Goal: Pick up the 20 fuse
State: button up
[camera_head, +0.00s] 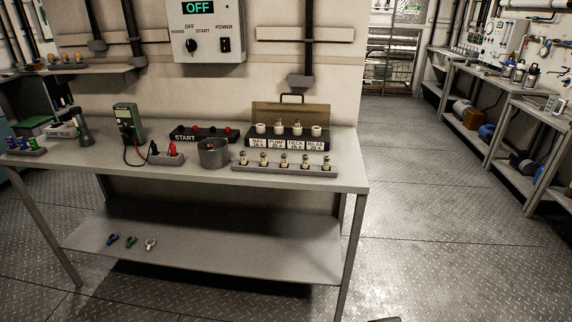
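Several small fuses (284,161) with pale bodies and metallic ends stand upright in a row in a grey rack (240,168) at the workbench's front right. Their markings are too small to read, so I cannot tell which is the 20 fuse. A raised brownish lid (291,111) with a handle stands behind the block. My gripper is not in view.
The metal workbench (330,181) also carries a grey round container (213,153), a black START box (200,132), a green multimeter (128,122) and a flashlight (83,127). Small coloured clips (131,241) lie on the lower shelf. Open floor (440,230) lies to the right.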

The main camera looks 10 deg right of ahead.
aim_at(305, 156)
jog(key=i+j+u, duration=0.1)
jog(key=i+u, duration=0.2)
jog(key=i, duration=0.3)
jog(key=i+u, duration=0.35)
jog(key=i, duration=0.25)
